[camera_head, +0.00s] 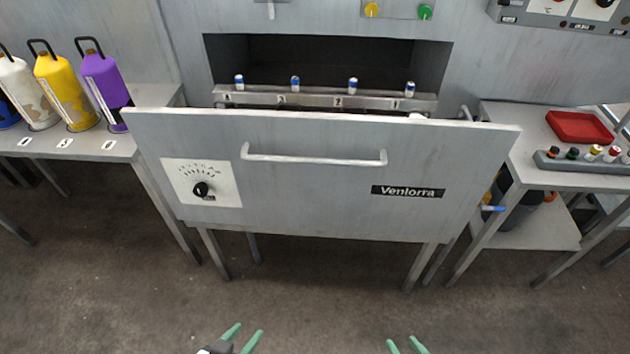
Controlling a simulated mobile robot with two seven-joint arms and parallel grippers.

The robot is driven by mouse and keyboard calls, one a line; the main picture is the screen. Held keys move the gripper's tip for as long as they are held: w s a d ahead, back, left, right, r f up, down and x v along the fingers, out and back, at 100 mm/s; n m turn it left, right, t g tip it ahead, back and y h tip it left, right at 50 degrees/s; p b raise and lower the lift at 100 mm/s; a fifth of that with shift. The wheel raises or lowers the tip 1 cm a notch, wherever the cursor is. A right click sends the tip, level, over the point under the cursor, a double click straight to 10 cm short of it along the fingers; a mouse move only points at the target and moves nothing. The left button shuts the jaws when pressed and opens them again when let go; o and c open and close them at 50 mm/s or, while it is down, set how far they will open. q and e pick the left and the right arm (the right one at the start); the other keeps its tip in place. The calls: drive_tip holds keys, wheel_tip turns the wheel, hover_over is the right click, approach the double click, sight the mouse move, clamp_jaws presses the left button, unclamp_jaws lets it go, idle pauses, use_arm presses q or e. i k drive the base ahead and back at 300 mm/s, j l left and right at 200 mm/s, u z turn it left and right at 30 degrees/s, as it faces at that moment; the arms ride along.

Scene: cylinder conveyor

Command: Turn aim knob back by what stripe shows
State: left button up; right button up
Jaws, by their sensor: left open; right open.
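A black knob (201,190) sits on a white dial plate (226,183) at the left of the grey front panel; an arc of marks lies above it. Which way the knob points is too small to tell. In the slot behind the panel, several small white cylinders with blue bands, such as this one (295,83), stand along a numbered rail (317,100). I cannot tell which stripe is the task's. My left gripper (247,335) is open and empty at the bottom edge, well below the panel. My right gripper (402,344) is open and empty, further right.
The panel (310,200) carries a long handle (315,158). Purple (103,80), yellow (66,90) and white canisters stand on the left table. A red tray (579,127) and a rack of small capped cylinders (585,163) lie on the right table. The floor before the panel is clear.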

sight(200, 190)
drive_tip(key=i+l, duration=1.1)
drive_tip(key=l, duration=0.2)
drive_tip(key=j, duration=0.5)
drive_tip(key=k+j+z, duration=0.15)
drive_tip(key=j, duration=0.85)
drive_tip(key=k+j+z, duration=0.15)
drive_tip(key=j, duration=0.85)
drive_tip(key=z, duration=0.05)
